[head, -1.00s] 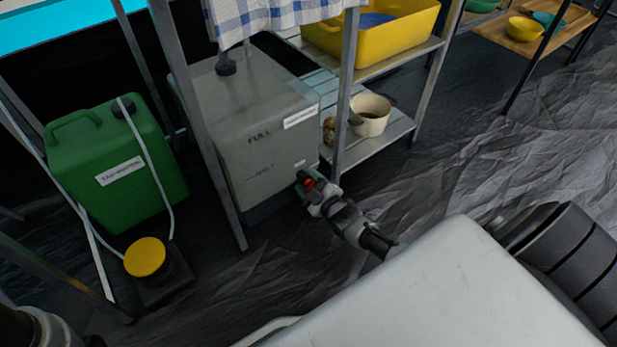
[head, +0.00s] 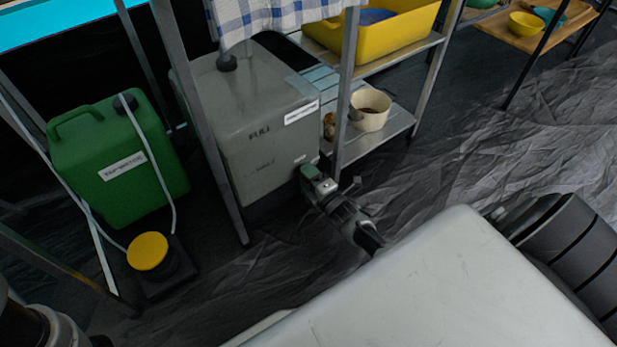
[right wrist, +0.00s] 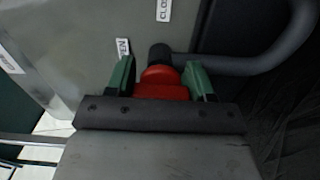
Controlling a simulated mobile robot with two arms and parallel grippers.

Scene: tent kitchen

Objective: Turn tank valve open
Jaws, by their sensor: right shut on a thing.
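The grey water tank (head: 255,120) stands on the floor under the metal rack, at the centre of the head view. Its red valve handle (right wrist: 162,88) shows in the right wrist view between the two green fingers of my right gripper (right wrist: 163,72). The fingers are shut on the handle, one on each side, with a dark pipe end just beyond. In the head view my right gripper (head: 309,172) is at the tank's lower right corner and hides the valve. My left gripper is not in view.
A green canister (head: 115,160) and a yellow-topped foot pump (head: 148,251) stand left of the tank. A rack post (head: 346,95) rises close to my right gripper. A cream pot (head: 369,111) sits on the low shelf.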

